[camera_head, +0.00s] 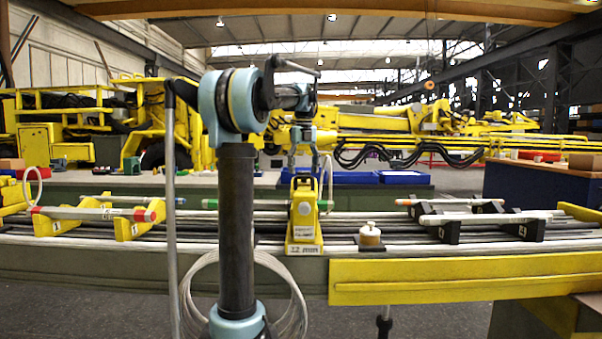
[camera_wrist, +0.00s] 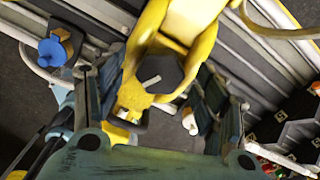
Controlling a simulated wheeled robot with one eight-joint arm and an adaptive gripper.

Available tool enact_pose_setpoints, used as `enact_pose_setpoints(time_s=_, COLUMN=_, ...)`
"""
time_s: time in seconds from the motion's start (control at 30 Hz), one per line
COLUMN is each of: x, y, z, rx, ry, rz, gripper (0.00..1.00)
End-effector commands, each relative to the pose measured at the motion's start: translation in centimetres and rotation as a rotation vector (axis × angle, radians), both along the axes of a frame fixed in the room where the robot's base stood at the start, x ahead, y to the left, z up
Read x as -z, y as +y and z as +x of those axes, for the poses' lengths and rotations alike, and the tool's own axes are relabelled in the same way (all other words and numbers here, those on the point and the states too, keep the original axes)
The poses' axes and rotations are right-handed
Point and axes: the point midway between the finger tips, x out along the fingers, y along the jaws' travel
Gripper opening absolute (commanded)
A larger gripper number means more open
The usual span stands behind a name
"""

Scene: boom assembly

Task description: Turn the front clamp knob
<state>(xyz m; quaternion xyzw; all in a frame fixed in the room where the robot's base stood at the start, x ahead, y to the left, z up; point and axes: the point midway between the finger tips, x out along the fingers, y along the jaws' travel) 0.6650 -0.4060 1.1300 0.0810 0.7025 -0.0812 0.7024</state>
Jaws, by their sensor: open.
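The yellow clamp stand (camera_head: 304,228), with a "12 mm" label on its foot, stands upright on the boom in the middle of the head view. My gripper (camera_head: 300,172) points down just above its top. In the wrist view my gripper (camera_wrist: 160,95) has its fingers spread, with the yellow clamp body (camera_wrist: 190,18) and a dark faceted part (camera_wrist: 162,72) showing between them. I cannot tell whether that dark part is the clamp knob, or whether the fingers touch anything. The front clamp knob is not clearly made out in the head view.
A small white cylinder (camera_head: 370,236) stands on the boom just right of the clamp. Yellow holders (camera_head: 130,225) carry a rod (camera_head: 90,213) at the left; black holders (camera_head: 445,230) stand at the right. A blue-topped part (camera_wrist: 52,50) lies upper left in the wrist view.

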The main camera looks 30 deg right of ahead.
Motion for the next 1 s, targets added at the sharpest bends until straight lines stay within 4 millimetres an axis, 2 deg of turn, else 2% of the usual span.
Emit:
enact_pose_setpoints(time_s=0.4, x=-7.0, y=0.0, z=0.2, rx=0.0, ry=0.0, rz=0.0, gripper=0.66)
enact_pose_setpoints(time_s=0.6, x=-9.6, y=0.0, z=0.2, rx=0.0, ry=0.0, rz=0.0, gripper=0.66)
enact_pose_setpoints(time_s=0.8, x=-10.7, y=0.0, z=0.2, rx=0.0, ry=0.0, rz=0.0, gripper=0.66)
enact_pose_setpoints(time_s=1.0, x=-10.9, y=0.0, z=0.2, rx=0.0, ry=0.0, rz=0.0, gripper=0.66)
